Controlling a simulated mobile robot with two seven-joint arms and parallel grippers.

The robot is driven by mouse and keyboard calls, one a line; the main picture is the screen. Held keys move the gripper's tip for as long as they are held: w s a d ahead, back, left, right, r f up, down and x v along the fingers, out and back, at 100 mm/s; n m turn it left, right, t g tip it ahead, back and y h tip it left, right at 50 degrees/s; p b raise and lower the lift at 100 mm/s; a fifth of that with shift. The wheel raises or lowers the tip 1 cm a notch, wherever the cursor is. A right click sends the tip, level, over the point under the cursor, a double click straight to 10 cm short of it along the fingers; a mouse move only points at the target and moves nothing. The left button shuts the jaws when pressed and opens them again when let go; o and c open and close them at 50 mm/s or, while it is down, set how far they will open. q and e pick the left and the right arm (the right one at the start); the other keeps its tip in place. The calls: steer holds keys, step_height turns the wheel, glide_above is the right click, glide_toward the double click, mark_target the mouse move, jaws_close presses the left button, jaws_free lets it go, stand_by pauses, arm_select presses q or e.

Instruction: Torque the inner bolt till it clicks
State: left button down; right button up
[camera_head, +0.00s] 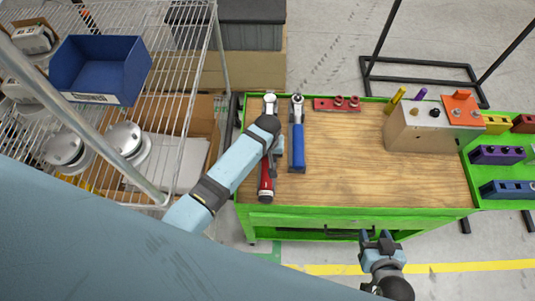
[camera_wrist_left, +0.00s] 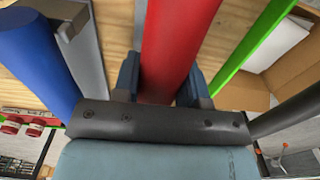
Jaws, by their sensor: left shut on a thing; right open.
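A red-handled wrench (camera_head: 266,186) lies along the left side of the wooden bench top, with its metal head toward the far edge. My left gripper (camera_head: 275,148) is shut on its handle; the left wrist view shows the red handle (camera_wrist_left: 180,45) between the two fingers. My arm hides part of the wrench in the head view. My right gripper (camera_head: 377,240) is open and empty in front of the bench. Which bolt is the inner one is unclear.
A red strip with round sockets (camera_head: 338,104) is at the back edge. A wire shelf (camera_head: 165,70) stands left. The bench middle (camera_head: 350,160) is clear.

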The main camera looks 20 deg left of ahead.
arm_select(q)
steer(key=shift+w+r+p, duration=0.1)
steer(key=shift+r+p, duration=0.45)
steer(key=shift+r, duration=3.05)
